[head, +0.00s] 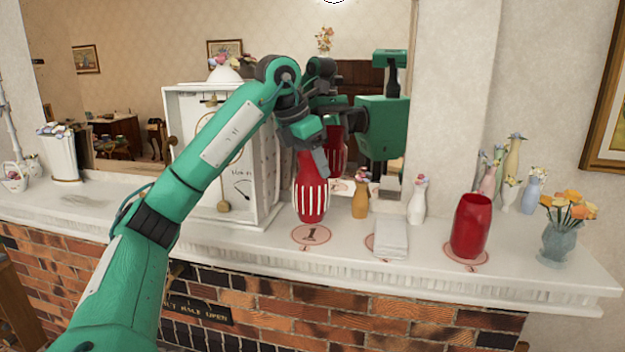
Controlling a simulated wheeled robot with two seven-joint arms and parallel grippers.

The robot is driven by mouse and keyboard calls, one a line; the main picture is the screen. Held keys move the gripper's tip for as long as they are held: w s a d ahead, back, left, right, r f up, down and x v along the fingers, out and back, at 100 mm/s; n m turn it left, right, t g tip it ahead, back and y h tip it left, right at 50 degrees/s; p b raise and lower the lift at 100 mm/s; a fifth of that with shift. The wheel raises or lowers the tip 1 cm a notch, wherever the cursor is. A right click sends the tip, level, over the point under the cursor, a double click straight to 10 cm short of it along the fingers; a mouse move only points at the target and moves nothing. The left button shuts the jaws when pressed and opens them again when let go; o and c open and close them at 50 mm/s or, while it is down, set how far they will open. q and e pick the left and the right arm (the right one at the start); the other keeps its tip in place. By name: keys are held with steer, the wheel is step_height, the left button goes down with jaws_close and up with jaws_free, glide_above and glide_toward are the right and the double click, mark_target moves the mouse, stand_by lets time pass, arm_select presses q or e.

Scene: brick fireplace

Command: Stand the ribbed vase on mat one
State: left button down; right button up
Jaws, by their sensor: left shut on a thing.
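The ribbed vase (310,198), red with white vertical ribs, is upright at the middle of the mantel. My left gripper (315,155) comes down from above and is shut on its neck. Mat one (311,236), a pink disc marked 1, lies on the mantel at the vase's foot. The vase's base shows at the mat's back edge; I cannot tell whether it touches the mantel or hangs slightly above it. My right gripper is not in view.
A white clock case (225,160) stands close left of the vase. An orange vase (360,200), white vase (417,203), white block (391,238) and plain red vase (470,228) stand to the right. A mirror (130,60) behind reflects my arm.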

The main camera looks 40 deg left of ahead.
mark_target(312, 178)
arm_select(q)
steer(key=shift+s+f, duration=0.2)
steer(key=shift+f, duration=0.3)
steer(key=shift+w+f, duration=0.15)
steer(key=shift+f, duration=1.3)
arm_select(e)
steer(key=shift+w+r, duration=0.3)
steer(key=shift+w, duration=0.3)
arm_select(q)
steer(key=shift+d, duration=0.1)
steer(key=shift+c, duration=2.3)
jaws_free()
steer(key=shift+f, duration=0.15)
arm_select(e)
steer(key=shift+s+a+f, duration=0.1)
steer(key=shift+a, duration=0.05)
arm_select(q)
steer(key=v, duration=0.6)
steer(key=shift+b, duration=0.3)
steer(key=p+v, duration=0.2)
steer(key=v, duration=0.4)
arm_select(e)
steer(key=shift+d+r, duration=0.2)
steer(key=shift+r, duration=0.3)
